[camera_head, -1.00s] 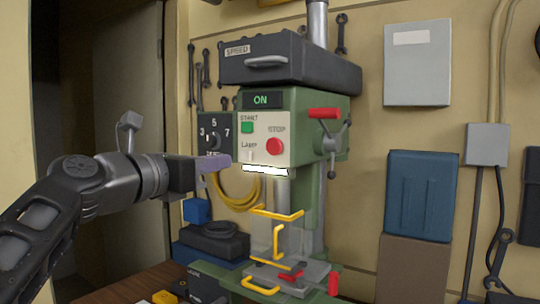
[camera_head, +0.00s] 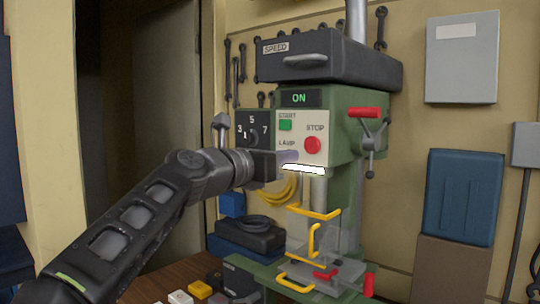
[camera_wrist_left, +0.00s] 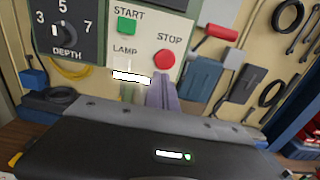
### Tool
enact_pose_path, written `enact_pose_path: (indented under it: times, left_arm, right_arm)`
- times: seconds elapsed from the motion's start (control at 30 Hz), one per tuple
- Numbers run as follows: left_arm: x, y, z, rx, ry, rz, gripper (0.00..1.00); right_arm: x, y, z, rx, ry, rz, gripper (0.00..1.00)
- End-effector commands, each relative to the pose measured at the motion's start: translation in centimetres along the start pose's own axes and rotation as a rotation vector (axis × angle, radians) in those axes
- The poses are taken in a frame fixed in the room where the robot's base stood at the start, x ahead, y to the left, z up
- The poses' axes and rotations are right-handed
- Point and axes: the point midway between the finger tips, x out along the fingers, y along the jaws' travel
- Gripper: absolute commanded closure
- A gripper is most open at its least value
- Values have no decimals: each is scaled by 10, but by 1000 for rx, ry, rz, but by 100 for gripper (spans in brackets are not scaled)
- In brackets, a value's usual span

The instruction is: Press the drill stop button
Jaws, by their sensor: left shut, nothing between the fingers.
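The red round STOP button (camera_head: 312,145) sits on the pale front panel of the green drill press (camera_head: 345,130). The lit display above reads ON. The button also shows in the left wrist view (camera_wrist_left: 165,59), just beyond the fingertips. My left gripper (camera_head: 290,157) is shut and empty, its purple fingers in front of the panel, just left of and below the button. In the left wrist view the shut fingers (camera_wrist_left: 162,88) point up toward it. I cannot tell whether they touch the panel; the button looks uncovered. My right gripper is not in view.
The green START button (camera_head: 285,125) and a lit white lamp strip (camera_head: 303,169) are close to the fingers. The black DEPTH dial (camera_head: 252,130) is left. A red-handled lever (camera_head: 365,112) sticks out at right. Yellow-edged guard bars (camera_head: 314,213) stand below.

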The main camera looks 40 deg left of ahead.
Motion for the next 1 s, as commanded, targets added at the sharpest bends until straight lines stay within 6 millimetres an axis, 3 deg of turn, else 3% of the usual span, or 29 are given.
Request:
enact_pose_path:
  times: [0.1,0.3,0.73,1.0]
  left_arm:
    - [24,-1,2,-1,2,-2,100]
    - [46,0,1,-1,1,1,100]
    - [51,0,0,-1,0,1,100]
    - [70,-1,0,0,-1,0,100]
  right_arm:
    - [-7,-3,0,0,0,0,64]
    - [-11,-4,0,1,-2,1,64]
    - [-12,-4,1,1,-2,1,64]
    - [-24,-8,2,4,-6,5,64]
